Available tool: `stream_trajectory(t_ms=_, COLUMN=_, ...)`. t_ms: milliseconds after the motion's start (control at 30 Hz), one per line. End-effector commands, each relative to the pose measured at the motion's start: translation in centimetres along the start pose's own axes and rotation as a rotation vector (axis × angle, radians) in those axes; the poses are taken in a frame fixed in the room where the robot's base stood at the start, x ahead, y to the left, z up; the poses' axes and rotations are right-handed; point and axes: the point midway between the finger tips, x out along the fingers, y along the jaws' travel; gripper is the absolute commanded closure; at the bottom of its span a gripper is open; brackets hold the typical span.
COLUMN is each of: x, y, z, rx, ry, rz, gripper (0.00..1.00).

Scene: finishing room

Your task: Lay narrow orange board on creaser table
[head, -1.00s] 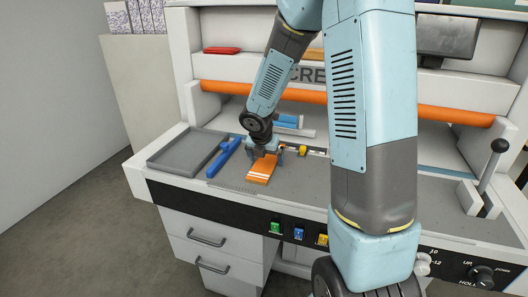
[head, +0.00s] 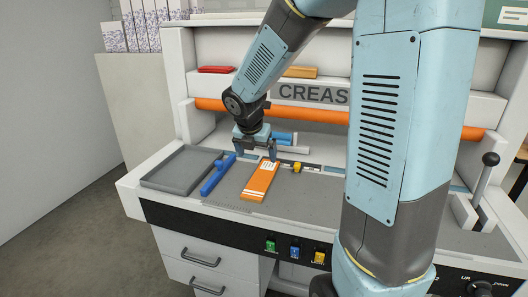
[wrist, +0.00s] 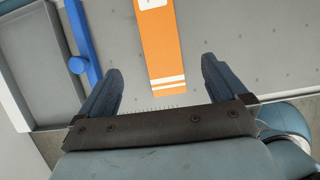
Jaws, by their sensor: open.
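The narrow orange board (head: 257,184), with white stripes at its near end and a white label, lies flat on the grey creaser table (head: 318,202). In the wrist view the orange board (wrist: 162,55) shows between and beyond the open fingers, apart from both. My gripper (head: 256,157) is open and empty, raised over the board's far end. In the wrist view my gripper (wrist: 160,80) has its two dark fingers spread wide on either side.
A blue bar with a knob (head: 218,174) lies left of the board, and a grey tray (head: 180,168) is at the far left. A small yellow block (head: 297,167) sits to the right. An orange roller (head: 220,105) crosses behind, and a lever (head: 483,178) stands at right.

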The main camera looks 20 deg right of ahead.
Motion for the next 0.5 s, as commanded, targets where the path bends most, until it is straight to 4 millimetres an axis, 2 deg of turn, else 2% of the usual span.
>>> stream_trajectory(t_ms=167, x=-3.0, y=-2.0, z=-0.3, rx=0.255, ry=-0.019, rz=0.004, gripper=0.01)
stream_trajectory(t_ms=500, x=-10.7, y=-8.2, z=-3.1, rx=1.133, ry=-0.011, rz=0.064, gripper=0.01)
